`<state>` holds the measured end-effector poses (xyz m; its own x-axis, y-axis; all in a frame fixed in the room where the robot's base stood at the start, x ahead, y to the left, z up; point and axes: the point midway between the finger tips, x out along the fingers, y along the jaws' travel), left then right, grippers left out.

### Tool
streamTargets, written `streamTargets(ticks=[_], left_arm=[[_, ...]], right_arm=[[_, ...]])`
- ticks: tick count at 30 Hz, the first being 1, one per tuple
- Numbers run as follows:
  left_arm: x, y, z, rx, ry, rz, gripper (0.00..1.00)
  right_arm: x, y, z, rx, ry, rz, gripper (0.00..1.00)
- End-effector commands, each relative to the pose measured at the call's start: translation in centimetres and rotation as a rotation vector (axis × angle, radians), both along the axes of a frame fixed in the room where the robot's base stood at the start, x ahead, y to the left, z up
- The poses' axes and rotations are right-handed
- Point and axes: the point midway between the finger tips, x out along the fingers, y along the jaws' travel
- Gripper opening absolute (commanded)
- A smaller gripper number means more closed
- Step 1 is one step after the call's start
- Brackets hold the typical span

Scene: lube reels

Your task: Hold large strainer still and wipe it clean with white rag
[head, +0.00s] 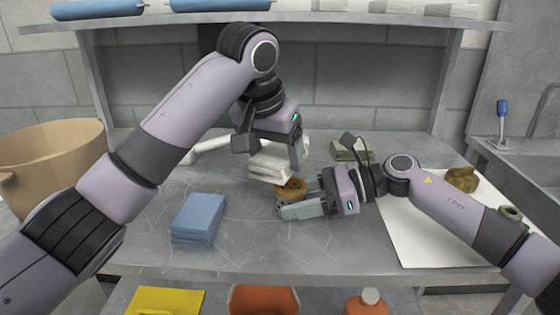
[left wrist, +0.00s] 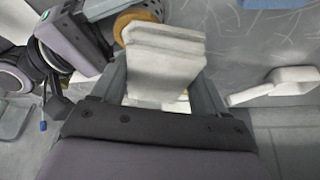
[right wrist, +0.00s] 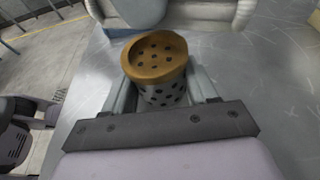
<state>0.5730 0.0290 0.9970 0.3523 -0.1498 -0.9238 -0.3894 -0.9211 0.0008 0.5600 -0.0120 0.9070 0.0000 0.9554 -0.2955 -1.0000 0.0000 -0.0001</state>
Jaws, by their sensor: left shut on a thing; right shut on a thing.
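The large strainer (right wrist: 155,62) is a perforated grey metal cylinder with a brass-coloured rim. My right gripper (head: 298,198) is shut on its metal body and holds it low over the middle of the table. The strainer's rim (head: 292,187) shows between the two grippers in the head view. My left gripper (head: 280,150) is shut on the folded white rag (left wrist: 160,58), just above and behind the strainer. In the left wrist view, the rag overlaps part of the brass rim (left wrist: 135,20). I cannot tell whether they touch. The strainer's lower part is hidden in the head view.
A stack of blue cloths (head: 198,218) lies left of the strainer. A brown bin (head: 50,160) is at far left. A white mat (head: 425,225) at right carries a brass part (head: 462,179). A white object (head: 205,146) lies behind. The front middle of the table is clear.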

Motion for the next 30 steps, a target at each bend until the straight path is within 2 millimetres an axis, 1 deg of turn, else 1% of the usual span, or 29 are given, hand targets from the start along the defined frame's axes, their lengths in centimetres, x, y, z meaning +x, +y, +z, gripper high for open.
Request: streamTargets(ticks=[1, 19, 24, 30], left_arm=[[0.0, 0.3, 0.7, -0.002, -0.003, 0.001, 0.50], [0.0, 3.5, 7.1, 0.000, -0.002, 0.000, 0.50], [0.0, 4.0, 8.0, 0.000, 0.000, 0.000, 0.50], [0.0, 4.1, 8.0, 0.000, 0.000, 0.000, 0.50]], right_arm=[[0.0, 0.0, 0.0, 0.000, 0.000, 0.000, 0.41], [0.0, 0.0, 0.0, 0.000, 0.000, 0.000, 0.40], [0.0, 0.0, 0.0, 0.000, 0.000, 0.000, 0.40], [0.0, 0.0, 0.0, 0.000, 0.000, 0.000, 0.40]])
